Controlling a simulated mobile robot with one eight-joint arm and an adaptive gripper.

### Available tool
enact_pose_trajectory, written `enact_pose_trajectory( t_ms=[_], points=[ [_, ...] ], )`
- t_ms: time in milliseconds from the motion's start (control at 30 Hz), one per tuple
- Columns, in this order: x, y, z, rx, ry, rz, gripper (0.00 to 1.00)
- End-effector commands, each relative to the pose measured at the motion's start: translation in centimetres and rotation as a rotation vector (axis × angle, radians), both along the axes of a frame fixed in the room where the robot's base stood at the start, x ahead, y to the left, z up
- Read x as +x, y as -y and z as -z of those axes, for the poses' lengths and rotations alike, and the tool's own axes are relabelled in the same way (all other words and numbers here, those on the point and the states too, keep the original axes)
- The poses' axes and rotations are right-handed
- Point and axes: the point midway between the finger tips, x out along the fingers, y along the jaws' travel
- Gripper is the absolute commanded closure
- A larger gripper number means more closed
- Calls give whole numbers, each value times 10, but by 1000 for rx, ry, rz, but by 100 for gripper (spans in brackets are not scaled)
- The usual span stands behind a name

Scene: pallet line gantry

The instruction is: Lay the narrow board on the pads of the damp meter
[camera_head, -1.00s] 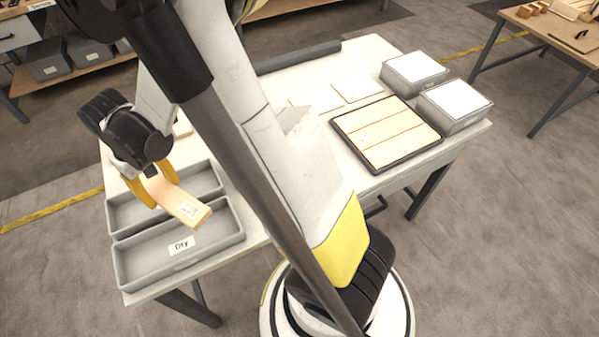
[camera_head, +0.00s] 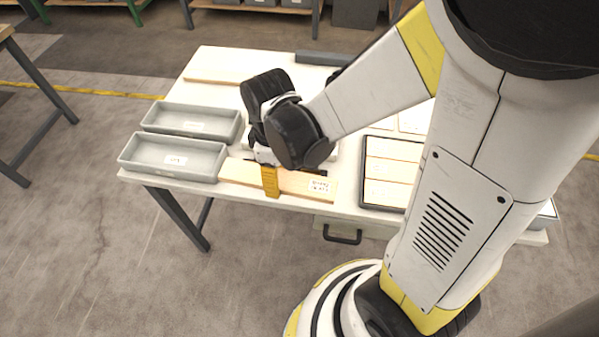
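The narrow board (camera_head: 300,184) is pale wood with a written white label near its right end. It lies level along the front edge of the white table, right of the grey trays. My gripper (camera_head: 270,181) is shut on it near the middle, with one yellow finger in front of the board and the other hidden behind it. I cannot tell whether the board is touching anything below. No damp meter can be made out clearly; a pale grey edge shows behind my gripper, mostly hidden by it.
Two empty grey trays, a front one (camera_head: 134,166) and a back one (camera_head: 237,129), stand at the table's left. A pale strip (camera_head: 215,80) lies at the back left. A dark-framed tray of boards (camera_head: 364,194) is to the right, partly behind my arm. A drawer handle (camera_head: 342,239) sits below.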

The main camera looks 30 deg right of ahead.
Motion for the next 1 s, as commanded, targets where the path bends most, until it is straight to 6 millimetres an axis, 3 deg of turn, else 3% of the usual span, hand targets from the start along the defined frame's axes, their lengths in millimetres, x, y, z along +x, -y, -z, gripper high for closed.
enact_pose_trajectory(
  t_ms=[167, 400, 600, 767, 1000],
  points=[
    [9, 6, 13, 0, 0, -59, 83],
    [63, 32, 50, 0, 0, -57, 83],
    [93, 46, 68, 0, 0, -58, 83],
    [99, 49, 74, 0, 0, -58, 83],
    [99, 48, 109, 0, 0, -58, 83]
  ],
)
